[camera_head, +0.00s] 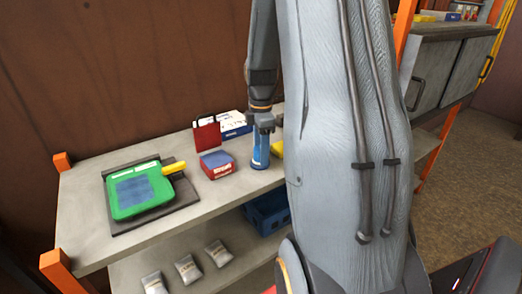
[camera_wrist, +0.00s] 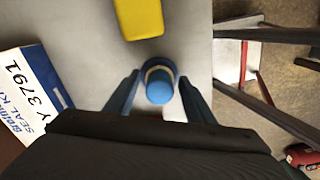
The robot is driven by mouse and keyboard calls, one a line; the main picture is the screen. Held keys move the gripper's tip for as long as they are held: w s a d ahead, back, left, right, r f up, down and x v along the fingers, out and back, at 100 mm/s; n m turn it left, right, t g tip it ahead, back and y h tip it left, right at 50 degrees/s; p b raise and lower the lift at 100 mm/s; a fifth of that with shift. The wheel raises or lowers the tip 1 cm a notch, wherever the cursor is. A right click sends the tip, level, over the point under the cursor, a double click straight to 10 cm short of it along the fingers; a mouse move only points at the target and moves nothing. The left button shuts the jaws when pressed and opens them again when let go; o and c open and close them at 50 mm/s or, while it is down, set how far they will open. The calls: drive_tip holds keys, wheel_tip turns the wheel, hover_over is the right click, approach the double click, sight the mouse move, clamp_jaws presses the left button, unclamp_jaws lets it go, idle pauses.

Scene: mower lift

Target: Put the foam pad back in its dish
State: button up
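My gripper (camera_wrist: 160,78) points down over the bench, with its two fingers spread on either side of a blue cylinder with a pale ring and a blue cap (camera_wrist: 160,88). In the head view the cylinder (camera_head: 260,152) stands upright near the bench's front edge, under my gripper (camera_head: 262,127). I see no clear grip on it. A yellow block (camera_wrist: 138,16) lies beyond the cylinder in the wrist view. In the head view my arm partly hides it (camera_head: 277,149). I cannot tell for sure which thing is the foam pad, or see its dish clearly.
A blue crate (camera_head: 266,213) and grey packets (camera_head: 187,268) are below.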

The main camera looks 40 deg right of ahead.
wheel_tip(320, 180, up, 12)
drive_tip(key=b, duration=0.3)
drive_tip(key=s+a+f+m, duration=0.1)
drive_tip(key=a+f+m, duration=0.1)
drive_tip(key=a, duration=0.2)
drive_tip(key=s+a+f+m, duration=0.1)
drive_tip(key=a+f+m, duration=0.1)
drive_tip(key=a, duration=0.3)
drive_tip(key=s+a+f+m, duration=0.1)
drive_tip(key=a+f+m, duration=0.1)
drive_tip(key=a, duration=0.3)
drive_tip(key=shift+s+f+m+t, duration=0.2)
drive_tip(key=shift+f+m+t, duration=0.15)
drive_tip(key=shift+f, duration=0.45)
drive_tip(key=s+a+f+m, duration=0.2)
drive_tip(key=a, duration=0.1)
drive_tip(key=s+a+f+m, duration=0.2)
drive_tip(key=s+a, duration=0.1)
drive_tip(key=s+a+f+m, duration=0.1)
drive_tip(key=s+a+m, duration=0.1)
drive_tip(key=a, duration=0.1)
drive_tip(key=shift+s+a+f+m+t, duration=0.2)
drive_tip(key=shift+s+f+m+t, duration=0.05)
drive_tip(key=shift+f, duration=0.15)
drive_tip(key=shift+s+a+f+m, duration=0.2)
drive_tip(key=shift+s+a+m, duration=0.05)
drive_tip(key=shift+s+m, duration=0.05)
